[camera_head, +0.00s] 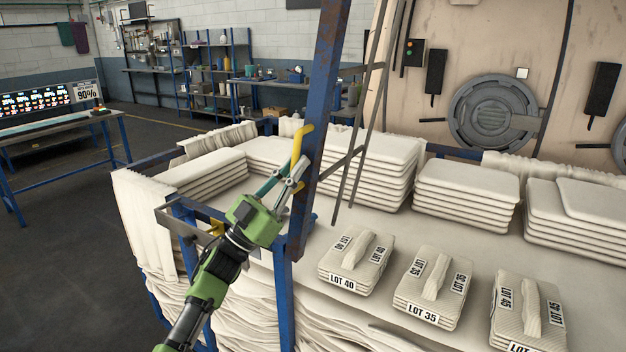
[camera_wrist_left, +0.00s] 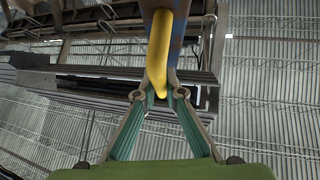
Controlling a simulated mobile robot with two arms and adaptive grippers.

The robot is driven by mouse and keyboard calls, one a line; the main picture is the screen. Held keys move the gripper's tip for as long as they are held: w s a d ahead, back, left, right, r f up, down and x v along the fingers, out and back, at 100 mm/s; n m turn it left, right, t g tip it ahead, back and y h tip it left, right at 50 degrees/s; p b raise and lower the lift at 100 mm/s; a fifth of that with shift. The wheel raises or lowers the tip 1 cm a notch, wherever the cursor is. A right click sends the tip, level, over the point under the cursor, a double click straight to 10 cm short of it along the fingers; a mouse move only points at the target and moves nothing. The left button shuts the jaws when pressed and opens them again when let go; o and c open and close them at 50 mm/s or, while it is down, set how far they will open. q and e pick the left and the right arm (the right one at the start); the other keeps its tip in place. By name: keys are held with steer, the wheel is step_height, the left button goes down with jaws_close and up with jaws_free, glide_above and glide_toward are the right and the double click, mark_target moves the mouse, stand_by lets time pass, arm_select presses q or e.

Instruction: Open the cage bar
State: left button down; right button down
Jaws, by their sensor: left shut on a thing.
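The cage bar (camera_head: 328,75) is a worn blue metal bar standing up at a slight tilt, its lower end near the cage's front left corner. A yellow handle (camera_head: 297,143) is fixed to its left side. My left gripper (camera_head: 293,178) reaches up from the lower left and is shut on the yellow handle. In the left wrist view the handle (camera_wrist_left: 159,50) comes down between the two fingertips (camera_wrist_left: 158,94), with the blue bar behind it. My right gripper is not in view.
The blue-framed cage (camera_head: 286,310) holds stacked cream cloth (camera_head: 466,193) and bundles labelled LOT 40 (camera_head: 352,262) and LOT 35 (camera_head: 432,287). A grey bracket (camera_head: 184,222) sticks out at its left corner. A table with a screen (camera_head: 40,104) stands left. The floor (camera_head: 70,260) there is clear.

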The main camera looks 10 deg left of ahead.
arm_select(q)
steer(key=shift+w+a+r+n+t+y, duration=0.1)
steer(key=shift+w+a+n+t+y, duration=0.05)
steer(key=shift+a+n+t+y, duration=0.2)
steer(key=shift+w+a+r+n+t+y, duration=0.15)
steer(key=shift+a+n, duration=0.1)
steer(key=shift+a, duration=0.15)
steer(key=shift+f, duration=0.1)
steer(key=c, duration=2.1)
jaws_free()
steer(key=shift+s+f, duration=0.1)
steer(key=shift+s+a+f, duration=0.1)
steer(key=shift+f, duration=0.1)
steer(key=v, duration=1.1)
steer(key=shift+s+a+f, duration=0.1)
steer(key=shift+s+a, duration=0.05)
